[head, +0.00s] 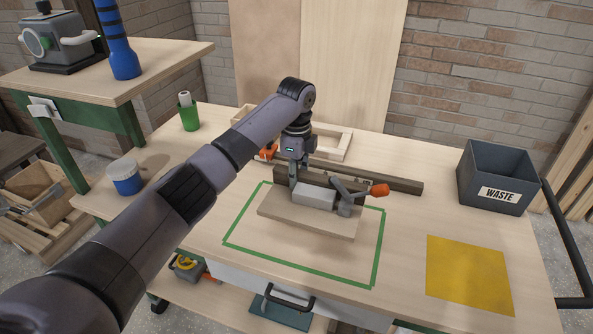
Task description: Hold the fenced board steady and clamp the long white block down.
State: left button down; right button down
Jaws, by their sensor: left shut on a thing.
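The fenced board (305,223) lies inside a green tape outline on the bench, with a dark fence (283,181) along its back edge. The long white block (314,195) lies on the board in front of the fence. A grey clamp (346,205) stands at the block's right end, its lever reaching right to an orange tip (380,190). I cannot tell whether it presses on the block. My left gripper (293,176) points down behind the block and is shut on the board's fence; its fingertips are partly hidden. My right gripper is out of view.
A long dark rail (400,184) lies behind the board. A grey WASTE bin (497,172) stands back right, and a yellow mat (468,274) lies front right. A blue-and-white tub (125,178) and green cup (189,117) stand left. The bench between board and mat is clear.

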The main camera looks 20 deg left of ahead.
pick_arm(q)
jog(key=shift+f, duration=3.2)
jog(key=shift+f, duration=0.1)
jog(key=shift+f, duration=0.3)
jog(key=shift+f, duration=0.25)
jog(key=shift+r, duration=0.1)
dwell(1.4)
